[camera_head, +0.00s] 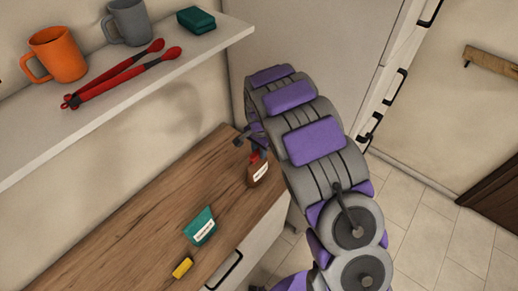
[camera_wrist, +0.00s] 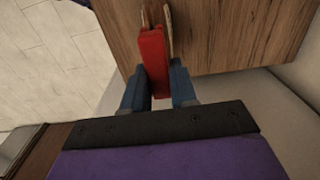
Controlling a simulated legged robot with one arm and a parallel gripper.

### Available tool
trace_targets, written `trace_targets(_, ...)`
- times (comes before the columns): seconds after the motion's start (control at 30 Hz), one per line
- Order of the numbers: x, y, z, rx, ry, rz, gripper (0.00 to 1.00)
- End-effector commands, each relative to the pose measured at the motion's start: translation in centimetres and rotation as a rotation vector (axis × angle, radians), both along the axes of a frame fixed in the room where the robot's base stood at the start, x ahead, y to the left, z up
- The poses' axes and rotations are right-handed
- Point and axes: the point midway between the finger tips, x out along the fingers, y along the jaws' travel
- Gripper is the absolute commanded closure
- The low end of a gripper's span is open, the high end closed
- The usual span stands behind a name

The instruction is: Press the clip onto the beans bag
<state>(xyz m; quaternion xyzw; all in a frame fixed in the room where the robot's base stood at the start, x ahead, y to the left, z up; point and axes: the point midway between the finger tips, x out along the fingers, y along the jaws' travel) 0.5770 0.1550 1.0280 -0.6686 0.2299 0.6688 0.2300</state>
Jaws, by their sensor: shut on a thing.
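A red clip (camera_wrist: 152,52) is held between the two blue fingers of my gripper (camera_wrist: 158,82) in the wrist view. In the head view my gripper (camera_head: 250,138) is above a brown bag (camera_head: 256,175) with a white label, and the red clip (camera_head: 254,157) shows at the bag's top edge. Whether the clip grips the bag or only touches it cannot be told. A teal bag (camera_head: 201,227) with a white label stands nearer on the counter. The labels are too small to read, so I cannot tell which bag holds beans.
The wooden counter (camera_head: 130,235) carries a small yellow object (camera_head: 182,268) near the teal bag. A shelf (camera_head: 110,95) above holds an orange mug (camera_head: 60,55), a grey mug (camera_head: 130,20), red-ended tongs (camera_head: 120,75) and green sponges (camera_head: 196,19). The counter left of the bags is clear.

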Motion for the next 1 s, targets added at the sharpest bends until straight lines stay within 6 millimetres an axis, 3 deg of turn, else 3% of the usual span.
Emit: trace_targets(1.0, 0.02, 0.01, -0.65, 0.001, -0.001, 0.000, 1.00)
